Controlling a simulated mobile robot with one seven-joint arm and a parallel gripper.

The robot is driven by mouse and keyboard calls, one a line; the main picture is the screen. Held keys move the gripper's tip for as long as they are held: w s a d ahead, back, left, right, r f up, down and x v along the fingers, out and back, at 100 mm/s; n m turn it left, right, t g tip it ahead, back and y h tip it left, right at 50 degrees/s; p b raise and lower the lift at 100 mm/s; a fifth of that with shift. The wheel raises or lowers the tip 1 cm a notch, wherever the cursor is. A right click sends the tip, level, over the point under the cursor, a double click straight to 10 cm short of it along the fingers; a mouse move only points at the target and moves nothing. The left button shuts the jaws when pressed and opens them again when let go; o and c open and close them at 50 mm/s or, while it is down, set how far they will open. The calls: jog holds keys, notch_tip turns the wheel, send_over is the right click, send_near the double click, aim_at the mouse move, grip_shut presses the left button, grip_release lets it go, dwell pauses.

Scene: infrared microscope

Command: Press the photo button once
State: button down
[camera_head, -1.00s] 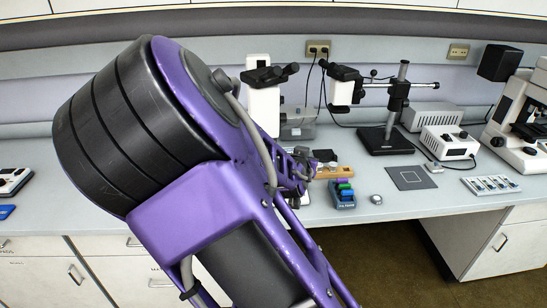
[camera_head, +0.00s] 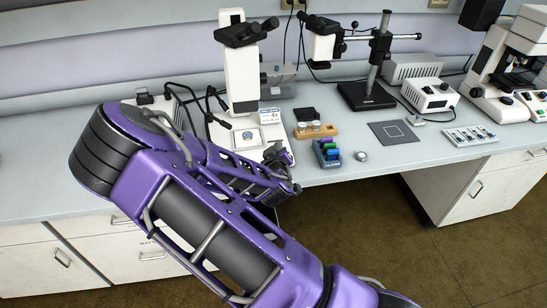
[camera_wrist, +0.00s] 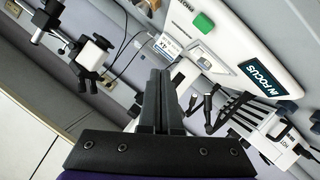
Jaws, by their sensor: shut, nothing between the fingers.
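The white microscope (camera_head: 240,75) stands upright on the bench in the head view, with a stage at its base and a small card marked 4x (camera_head: 270,116) beside it. In the wrist view, a white body with a green button (camera_wrist: 203,22) and a dark "IN FOCUS" panel (camera_wrist: 266,75) fills the upper right. In the head view my gripper (camera_head: 277,153) is by the bench's front edge, partly hidden.
A wooden block (camera_head: 316,131), a blue filter rack (camera_head: 327,153) and a small round knob (camera_head: 361,156) lie to the right. A boom-stand microscope (camera_head: 368,92) stands behind.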

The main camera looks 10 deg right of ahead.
jog(key=shift+f, duration=0.1)
jog(key=w+f+b, duration=0.1)
jog(key=f, duration=0.1)
jog(key=w+f+b, duration=0.1)
jog(key=f, duration=0.1)
jog(key=w+f+b, duration=0.1)
jog(key=f, duration=0.1)
jog(key=shift+w+f, duration=0.15)
jog(key=shift+f, duration=0.2)
jog(key=shift+w+f+b, duration=0.4)
jog(key=shift+f+b, duration=0.1)
jog(key=shift+b, duration=0.15)
jog(key=shift+f, duration=0.1)
dwell(1.2)
jog(key=shift+w+f+b, duration=0.2)
jog(key=shift+f+b, duration=0.05)
jog(key=shift+b, duration=0.2)
jog(key=shift+w+f+b, duration=0.2)
jog(key=shift+f+b, duration=0.25)
jog(key=shift+b, duration=0.05)
dwell(0.5)
jog(key=shift+r, duration=0.1)
jog(key=shift+s+r+p, duration=0.45)
jog(key=shift+r+p, duration=0.1)
jog(key=shift+r, duration=0.15)
